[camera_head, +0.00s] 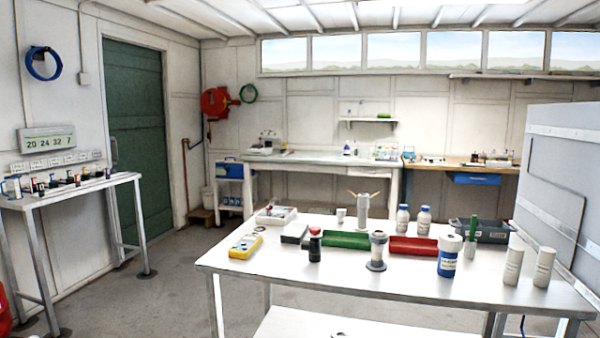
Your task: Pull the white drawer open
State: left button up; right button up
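A blue drawer (476,179) hangs under the wooden bench at the back right and looks shut. Neither of my grippers is in view.
A white table (420,285) in front bears red and green trays, bottles, a yellow device (246,246) and cylinders. A side bench (70,188) stands left, a grey panel (555,180) right. Grey floor (170,300) is clear between the side bench and table.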

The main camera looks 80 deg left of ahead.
aim_at(354, 170)
jog(key=u, duration=3.85)
jog(key=i, duration=4.4)
jog(key=z, duration=2.15)
jog(key=i, duration=2.65)
